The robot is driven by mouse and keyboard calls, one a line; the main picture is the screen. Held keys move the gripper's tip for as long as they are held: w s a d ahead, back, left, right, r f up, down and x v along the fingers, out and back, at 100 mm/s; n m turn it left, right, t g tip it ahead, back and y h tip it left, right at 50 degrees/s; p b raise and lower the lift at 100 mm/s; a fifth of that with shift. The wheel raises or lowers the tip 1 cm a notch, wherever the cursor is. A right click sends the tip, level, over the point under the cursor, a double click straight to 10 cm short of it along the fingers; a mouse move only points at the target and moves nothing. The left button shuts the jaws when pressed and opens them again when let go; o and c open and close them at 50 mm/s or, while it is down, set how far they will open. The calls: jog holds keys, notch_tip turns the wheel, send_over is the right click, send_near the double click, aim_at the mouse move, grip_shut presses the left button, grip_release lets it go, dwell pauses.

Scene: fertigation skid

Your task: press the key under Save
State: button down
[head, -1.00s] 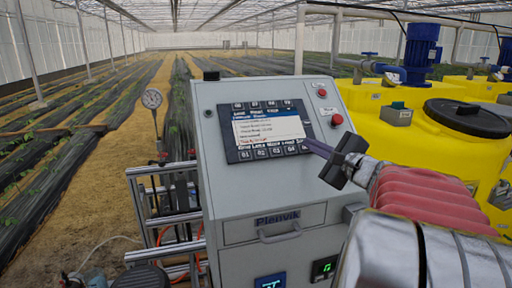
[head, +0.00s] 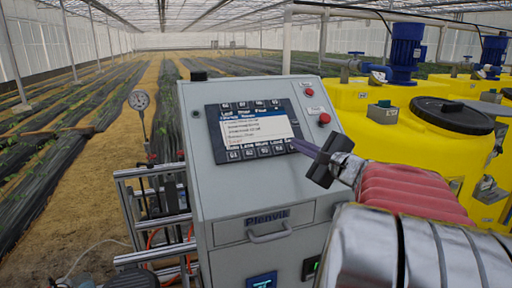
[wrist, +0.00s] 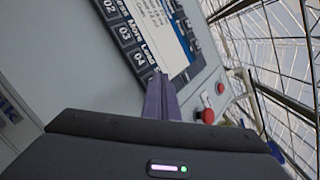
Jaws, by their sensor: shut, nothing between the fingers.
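The controller screen (head: 254,128) is lit on the sloped grey panel, with a row of labels above a row of numbered keys along its lower edge. In the head view I read Load near the right end; the label right of it is covered or too small to read. The numbered keys (head: 263,151) also show in the wrist view (wrist: 125,33), where 02, 03 and 04 are legible. My gripper (head: 296,144) is shut and empty, its purple fingertips at the lower right corner of the screen unit. The fingertips (wrist: 159,78) hide the last key. I cannot tell whether they touch it.
Two red buttons (head: 324,118) sit on the panel right of the screen. A drawer with a handle (head: 268,233) is below. Yellow tanks (head: 375,135) stand at the right. A gauge (head: 139,100) and metal frame (head: 150,190) are at the left.

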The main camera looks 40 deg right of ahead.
dwell(0.6)
jog(key=shift+s+a+r, duration=0.1)
jog(key=shift+s+r, duration=0.35)
jog(key=shift+r, duration=0.05)
jog(key=shift+r, duration=0.1)
jog(key=s+r, duration=0.1)
jog(key=s+a+r, duration=0.1)
jog(key=s+r, duration=0.1)
jog(key=shift+s+r, duration=0.1)
jog(key=shift+r, duration=0.15)
dwell(0.5)
dwell(0.5)
